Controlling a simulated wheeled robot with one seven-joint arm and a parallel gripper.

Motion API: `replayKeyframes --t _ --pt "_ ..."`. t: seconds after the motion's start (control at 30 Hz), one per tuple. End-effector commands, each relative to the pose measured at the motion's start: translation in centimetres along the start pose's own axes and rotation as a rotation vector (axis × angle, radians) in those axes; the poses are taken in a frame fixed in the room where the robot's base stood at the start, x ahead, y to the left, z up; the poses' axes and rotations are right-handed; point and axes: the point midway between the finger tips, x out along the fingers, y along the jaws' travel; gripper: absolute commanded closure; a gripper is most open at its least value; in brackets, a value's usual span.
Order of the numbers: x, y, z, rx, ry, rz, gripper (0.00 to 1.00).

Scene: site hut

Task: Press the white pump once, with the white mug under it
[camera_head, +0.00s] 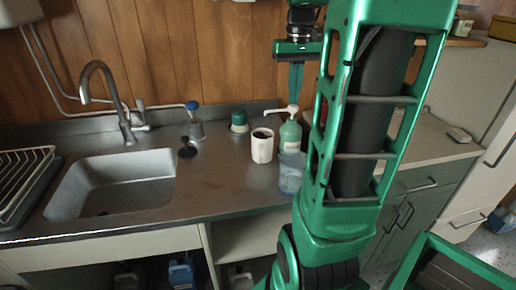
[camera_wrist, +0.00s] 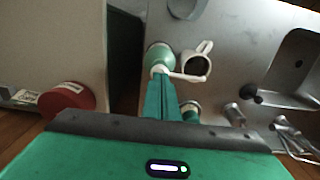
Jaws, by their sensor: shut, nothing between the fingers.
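The white pump (camera_head: 292,109) sits on a green bottle (camera_head: 290,135) standing upright on the steel counter, its spout pointing left. The pump also shows in the wrist view (camera_wrist: 160,70). The white mug (camera_head: 262,147) stands upright left of the bottle, close to the spout's end. In the wrist view the spout end lies by the near rim of the mug (camera_wrist: 197,64), whose inside is dark. My gripper (camera_head: 295,100) points down with its fingers together and empty, tips right above the pump head. I cannot tell whether they touch it.
A clear bluish container (camera_head: 290,174) stands in front of the bottle. A green-topped jar (camera_head: 239,123) and a blue-topped item (camera_head: 194,122) stand behind, left of the mug. The sink (camera_head: 115,182) and tap are farther left. A red round thing (camera_wrist: 66,102) shows in the wrist view.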

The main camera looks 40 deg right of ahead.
Motion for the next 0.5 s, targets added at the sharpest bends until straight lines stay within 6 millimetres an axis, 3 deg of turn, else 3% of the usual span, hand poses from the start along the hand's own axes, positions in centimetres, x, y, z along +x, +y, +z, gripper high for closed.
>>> replayKeyframes --t 0.5 --pt "1.6 0.0 0.0 0.000 -0.001 0.000 1.00"
